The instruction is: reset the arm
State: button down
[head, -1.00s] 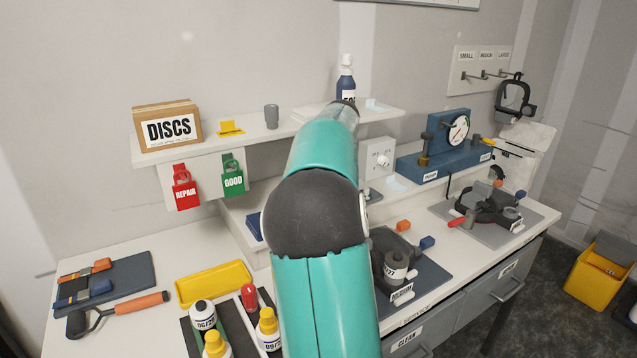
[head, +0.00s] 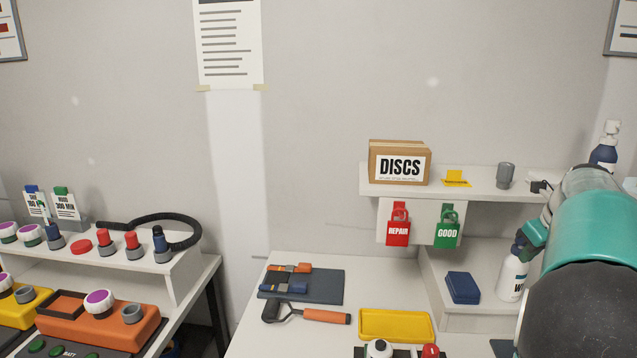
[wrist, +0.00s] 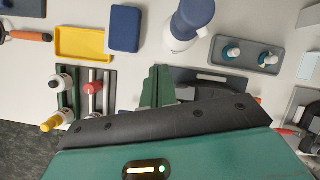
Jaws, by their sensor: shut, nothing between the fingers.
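My arm (head: 590,230) reaches in from the right edge of the head view, over the right part of the bench. The white bottle with the blue top also shows in the wrist view (wrist: 187,25), up and right of the fingers. I cannot tell the exact gap to it.
A shelf (head: 475,190) carries the DISCS box (head: 400,163), with red REPAIR and green GOOD tags below. Another bench (head: 190,270) stands left, across a gap.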

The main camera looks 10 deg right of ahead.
jog(key=s+a+n+y, duration=0.1)
jog(key=s+a+n, duration=0.3)
jog(key=a+n, duration=0.7)
jog(key=s+a+n, duration=0.3)
jog(key=a+n, duration=0.4)
jog(key=a, duration=0.7)
jog(key=s+a+f+n, duration=0.3)
jog(key=s+a+n, duration=0.3)
jog(key=n, duration=0.2)
jog(key=s+a+f+n, duration=0.4)
jog(key=s+a+n, duration=0.2)
jog(key=n, duration=0.3)
jog(key=shift+s+a+t, duration=0.3)
jog(key=shift+s+a, duration=0.05)
jog(key=shift+a, duration=0.45)
